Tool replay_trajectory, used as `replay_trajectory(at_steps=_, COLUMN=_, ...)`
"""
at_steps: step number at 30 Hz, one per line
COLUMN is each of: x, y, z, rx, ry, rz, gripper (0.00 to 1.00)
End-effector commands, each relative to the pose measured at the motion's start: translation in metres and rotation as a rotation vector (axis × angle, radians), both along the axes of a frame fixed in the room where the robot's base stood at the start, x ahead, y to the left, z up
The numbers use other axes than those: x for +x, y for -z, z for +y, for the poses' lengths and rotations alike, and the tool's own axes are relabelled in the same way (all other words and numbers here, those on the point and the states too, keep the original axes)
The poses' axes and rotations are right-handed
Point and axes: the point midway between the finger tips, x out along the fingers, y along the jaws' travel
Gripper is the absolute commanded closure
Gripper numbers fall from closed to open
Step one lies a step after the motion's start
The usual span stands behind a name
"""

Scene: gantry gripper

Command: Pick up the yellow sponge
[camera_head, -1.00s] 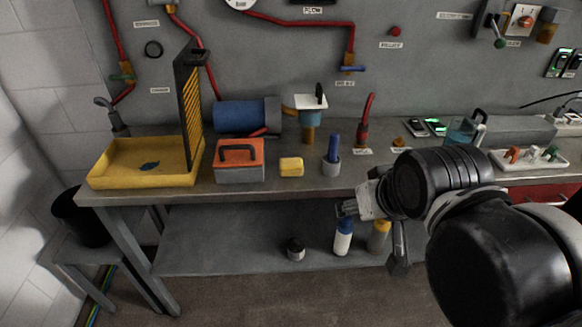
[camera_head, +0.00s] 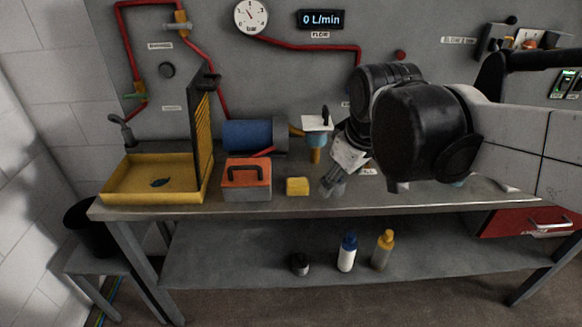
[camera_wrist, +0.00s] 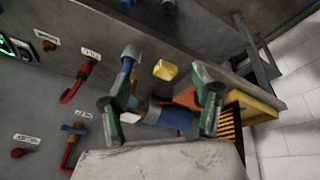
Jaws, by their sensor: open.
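The yellow sponge (camera_head: 297,186) lies on the grey workbench, just right of the orange and grey toolbox, in the head view. It also shows in the wrist view (camera_wrist: 165,70), beyond and between my fingertips and apart from them. My gripper (camera_head: 330,186) is to the right of the sponge in the head view, pointing down and left above the bench. In the wrist view my gripper (camera_wrist: 160,95) has its two green-padded fingers spread wide with nothing held between them.
The toolbox (camera_head: 246,178) stands close left of the sponge. A yellow tray (camera_head: 120,196) with an upright grille is further left. A blue cylinder (camera_head: 248,136) lies behind. Bottles (camera_head: 347,252) stand on the lower shelf.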

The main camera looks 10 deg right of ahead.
Motion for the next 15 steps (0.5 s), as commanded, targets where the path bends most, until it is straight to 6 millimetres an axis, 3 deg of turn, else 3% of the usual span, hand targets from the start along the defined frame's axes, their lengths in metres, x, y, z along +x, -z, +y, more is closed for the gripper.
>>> replay_trajectory(at_steps=6, x=0.049, y=-0.012, z=0.013, rx=-0.074, ry=-0.214, rz=0.092, gripper=0.38)
replay_trajectory(at_steps=15, x=0.111, y=-0.005, z=0.034, rx=-0.150, ry=-0.518, rz=0.214, gripper=0.38)
